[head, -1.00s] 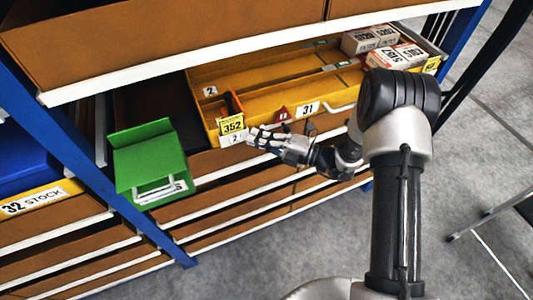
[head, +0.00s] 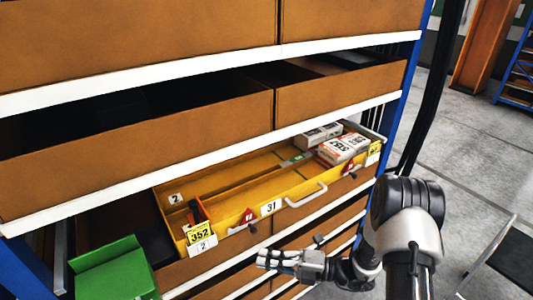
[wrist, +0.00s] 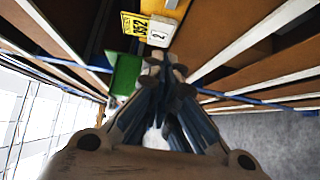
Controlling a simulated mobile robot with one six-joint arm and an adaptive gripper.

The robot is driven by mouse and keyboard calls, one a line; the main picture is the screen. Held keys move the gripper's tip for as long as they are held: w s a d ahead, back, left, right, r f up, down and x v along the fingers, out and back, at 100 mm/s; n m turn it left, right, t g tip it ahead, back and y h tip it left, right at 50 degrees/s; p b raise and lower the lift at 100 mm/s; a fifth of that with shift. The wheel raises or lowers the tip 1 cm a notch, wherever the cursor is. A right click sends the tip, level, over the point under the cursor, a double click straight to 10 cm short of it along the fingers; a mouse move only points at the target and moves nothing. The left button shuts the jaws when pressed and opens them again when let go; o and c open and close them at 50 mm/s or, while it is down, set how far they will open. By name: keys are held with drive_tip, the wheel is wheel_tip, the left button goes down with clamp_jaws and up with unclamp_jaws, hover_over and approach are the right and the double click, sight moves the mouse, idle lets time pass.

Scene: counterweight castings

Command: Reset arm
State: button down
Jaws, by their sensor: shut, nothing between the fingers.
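My gripper (head: 270,260) is shut and empty in the head view, low in front of the shelf, just below the label end of a yellow drawer (head: 228,243). In the wrist view my gripper (wrist: 164,62) points along the shelf front, its fingers together, with the drawer's 352 and 2 labels (wrist: 148,28) beyond the tips. The yellow drawer is pulled out and marked 31.
Several white boxes (head: 343,150) sit in the drawer's far right end. A green bin (head: 115,270) sticks out at the lower left. Brown shelf boxes (head: 140,145) fill the upper levels. Grey floor (head: 450,180) is open at the right.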

drive_tip(key=s+r+n+g+h, duration=0.7)
drive_tip(key=s+r+n, duration=0.65)
drive_tip(key=n, duration=0.65)
drive_tip(key=s+d+r+n+t+h, duration=0.3)
drive_tip(key=s+d+n+t+h, duration=0.1)
drive_tip(key=d+n, duration=0.3)
drive_tip(key=s+d+r+n+t+h+b, duration=0.1)
drive_tip(key=s+d+r+n+t+h, duration=0.3)
drive_tip(key=d+n, duration=0.4)
drive_tip(key=s+n+h, duration=0.1)
drive_tip(key=n+h, duration=0.1)
drive_tip(key=n, duration=0.1)
drive_tip(key=shift+r+h, duration=0.25)
drive_tip(key=shift+h, duration=0.15)
